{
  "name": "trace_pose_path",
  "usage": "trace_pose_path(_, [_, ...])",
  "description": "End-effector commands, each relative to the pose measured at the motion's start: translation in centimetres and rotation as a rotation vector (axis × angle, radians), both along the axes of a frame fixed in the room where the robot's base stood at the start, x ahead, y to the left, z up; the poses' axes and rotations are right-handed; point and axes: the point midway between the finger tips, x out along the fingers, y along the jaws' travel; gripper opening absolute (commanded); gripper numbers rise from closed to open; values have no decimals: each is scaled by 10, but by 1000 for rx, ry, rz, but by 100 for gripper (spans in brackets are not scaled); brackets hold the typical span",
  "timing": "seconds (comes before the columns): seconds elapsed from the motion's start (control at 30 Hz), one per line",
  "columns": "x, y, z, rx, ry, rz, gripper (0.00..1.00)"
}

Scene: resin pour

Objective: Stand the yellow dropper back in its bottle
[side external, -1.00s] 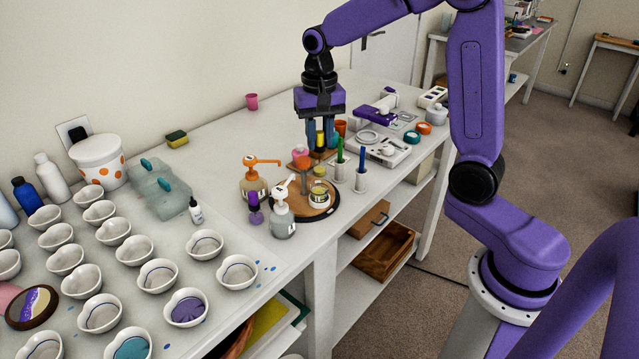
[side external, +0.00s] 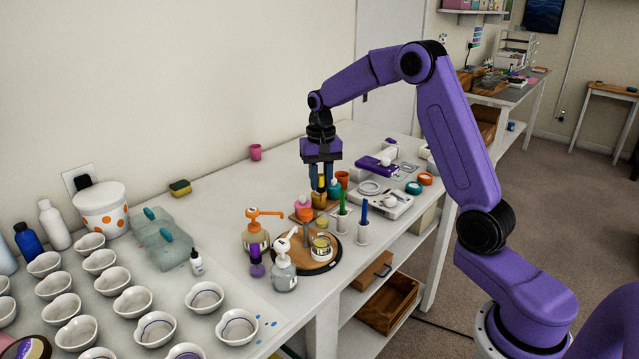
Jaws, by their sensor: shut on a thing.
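My gripper (side external: 321,184) points straight down over the small bottles at mid-table. It is shut on the yellow dropper (side external: 321,181), whose yellow top shows between the dark fingers. A yellow bottle (side external: 319,199) is directly below the fingers on a small wooden stand (side external: 297,217). The dropper's lower end is hidden or too small to make out, so I cannot tell whether it is inside the bottle. A pink bottle (side external: 303,205) is to the left and a teal one (side external: 334,189) is to the right, close to the fingers.
In front are a round turntable (side external: 309,269) with a jar, an orange-topped pump bottle (side external: 255,238), a white-topped pump bottle (side external: 283,270) and pens in white holders (side external: 363,232). An orange cup (side external: 342,178) is behind right.

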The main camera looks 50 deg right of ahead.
Motion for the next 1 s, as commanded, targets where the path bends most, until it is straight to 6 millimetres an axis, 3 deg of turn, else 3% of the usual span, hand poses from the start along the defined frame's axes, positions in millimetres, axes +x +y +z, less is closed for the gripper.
trace_pose_path(0.2, [8,-15,-11,1,1,0,12])
trace_pose_path(0.8, [8,-14,-63,0,1,0,12])
trace_pose_path(1.0, [8,-14,-72,-1,-1,1,12])
